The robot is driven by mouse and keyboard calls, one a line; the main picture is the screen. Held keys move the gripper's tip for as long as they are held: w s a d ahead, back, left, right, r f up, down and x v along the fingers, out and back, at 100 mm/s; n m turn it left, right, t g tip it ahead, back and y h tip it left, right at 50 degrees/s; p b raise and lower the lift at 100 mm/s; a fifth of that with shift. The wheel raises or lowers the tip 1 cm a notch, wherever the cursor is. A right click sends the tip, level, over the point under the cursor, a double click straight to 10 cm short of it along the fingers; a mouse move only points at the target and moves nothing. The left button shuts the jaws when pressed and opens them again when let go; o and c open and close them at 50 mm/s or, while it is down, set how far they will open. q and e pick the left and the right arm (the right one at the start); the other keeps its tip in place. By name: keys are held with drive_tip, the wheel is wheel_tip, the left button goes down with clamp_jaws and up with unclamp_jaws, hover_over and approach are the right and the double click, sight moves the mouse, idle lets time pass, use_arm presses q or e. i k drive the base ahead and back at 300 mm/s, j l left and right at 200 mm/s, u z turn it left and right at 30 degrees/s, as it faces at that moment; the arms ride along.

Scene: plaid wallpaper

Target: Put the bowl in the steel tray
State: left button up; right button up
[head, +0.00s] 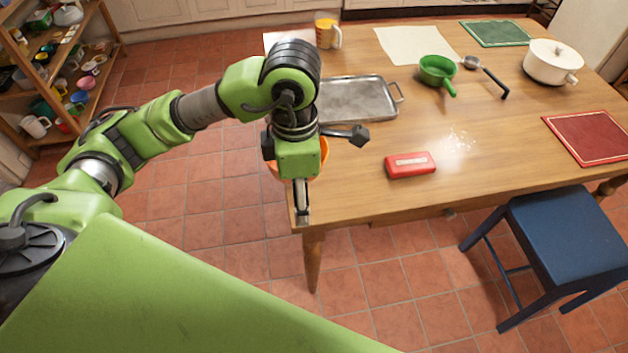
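An orange bowl (323,152) is at the table's near left corner, mostly hidden behind my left gripper; only parts of its rim and side show. The steel tray (352,100) lies flat on the table behind it, with a handle at its right end; the visible part is empty and my arm covers its left end. My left gripper (303,215) points down in front of the bowl. Its fingers are seen edge-on, so I cannot tell whether they are open or touch the bowl. My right gripper is out of view.
A red box (410,165) lies right of the gripper, near white crumbs (458,139). Behind are a green handled pan (437,71), a yellow cup (327,34) and a white pot (552,62). A blue stool (568,232) stands at the table's front.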

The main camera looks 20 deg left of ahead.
sight(357, 108)
drive_tip(key=i+j, duration=0.15)
drive_tip(key=j, duration=0.2)
drive_tip(key=i+j, duration=0.2)
drive_tip(key=j, duration=0.2)
drive_tip(key=i+j, duration=0.15)
drive_tip(key=j, duration=0.2)
drive_tip(key=j+z, duration=0.1)
drive_tip(key=z, duration=0.35)
drive_tip(key=j+z, duration=0.1)
drive_tip(key=z, duration=0.35)
drive_tip(key=j+z, duration=0.15)
drive_tip(key=z, duration=0.3)
drive_tip(key=i, duration=0.05)
